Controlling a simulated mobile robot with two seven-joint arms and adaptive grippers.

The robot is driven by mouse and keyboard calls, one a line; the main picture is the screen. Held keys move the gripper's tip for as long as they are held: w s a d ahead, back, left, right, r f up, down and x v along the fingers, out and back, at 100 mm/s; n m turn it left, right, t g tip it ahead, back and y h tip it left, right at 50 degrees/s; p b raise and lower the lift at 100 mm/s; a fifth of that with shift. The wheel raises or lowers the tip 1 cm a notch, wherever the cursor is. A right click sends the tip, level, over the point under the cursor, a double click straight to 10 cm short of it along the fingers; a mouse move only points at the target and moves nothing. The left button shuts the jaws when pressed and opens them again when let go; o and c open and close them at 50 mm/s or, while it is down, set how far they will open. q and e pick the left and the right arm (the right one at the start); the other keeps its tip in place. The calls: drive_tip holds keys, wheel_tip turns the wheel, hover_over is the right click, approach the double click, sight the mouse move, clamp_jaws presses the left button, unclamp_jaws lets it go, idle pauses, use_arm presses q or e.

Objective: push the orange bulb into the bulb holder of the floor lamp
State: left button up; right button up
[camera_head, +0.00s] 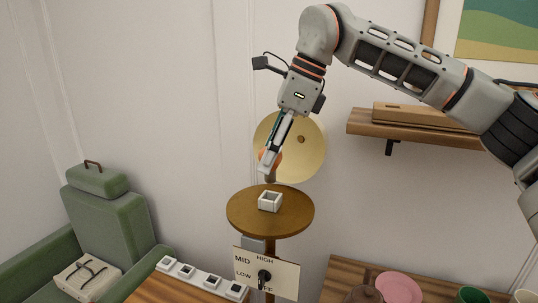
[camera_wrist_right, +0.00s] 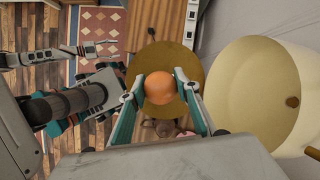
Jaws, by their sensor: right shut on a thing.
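My right gripper (camera_head: 267,166) is shut on the orange bulb (camera_wrist_right: 159,87), with a fingertip on each side of it in the right wrist view. In the head view the bulb is mostly hidden by the fingers, just above the floor lamp's round brown plate (camera_head: 240,212). The white square bulb holder (camera_head: 270,201) stands on that plate, its opening facing up and empty. The bulb is above the holder and apart from it. In the wrist view the bulb hides the holder.
A cream lampshade (camera_head: 311,140) is close behind the right gripper. Below the plate is a dial panel (camera_head: 281,279) marked HIGH, MID and LOW. A white strip with several square sockets (camera_head: 203,279) lies at lower left. A wall shelf (camera_head: 420,132) is at right, a green armchair (camera_head: 118,215) at left.

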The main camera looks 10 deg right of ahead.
sight(269, 181)
drive_tip(key=shift+f+b, duration=0.85)
drive_tip(key=shift+f, duration=1.15)
use_arm(q)
drive_tip(key=shift+s+a+f, duration=0.1)
drive_tip(key=shift+f, duration=0.7)
drive_tip(key=shift+s+a+f, duration=0.1)
drive_tip(key=shift+f, duration=0.65)
use_arm(e)
drive_tip(key=shift+f, duration=0.6)
use_arm(q)
drive_tip(key=shift+s+f+b, duration=0.15)
drive_tip(key=shift+f+b, duration=0.15)
drive_tip(key=shift+b, duration=0.05)
use_arm(e)
drive_tip(key=shift+f, duration=0.65)
drive_tip(key=o, duration=1.1)
use_arm(q)
drive_tip(key=shift+r, duration=0.1)
use_arm(e)
drive_tip(key=shift+r, duration=0.1)
